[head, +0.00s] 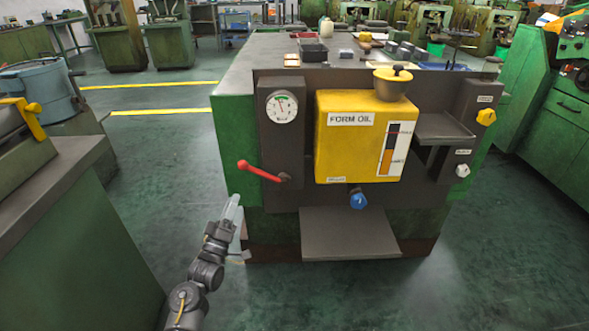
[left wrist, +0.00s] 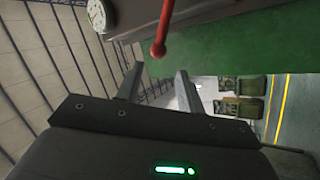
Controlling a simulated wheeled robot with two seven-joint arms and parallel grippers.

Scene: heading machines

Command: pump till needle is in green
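The round white gauge (head: 282,106) is on the dark panel at the left of the machine front. Its needle points up and a little left, and a small green mark shows near the top of the dial; I cannot tell whether the needle is in it. The red pump lever (head: 259,171) sticks out to the left below the gauge. It also shows in the left wrist view (left wrist: 162,32), ahead of the fingers. My left gripper (head: 233,203) is below and left of the lever's knob, apart from it. Its two fingers (left wrist: 158,84) are spread with nothing between them. My right gripper is not in view.
A yellow FORM OIL tank (head: 365,140) with a level strip is right of the gauge. A blue knob (head: 358,200) sits below it, above a protruding dark plate (head: 348,234). A green cabinet (head: 75,240) stands at the left, with open floor between.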

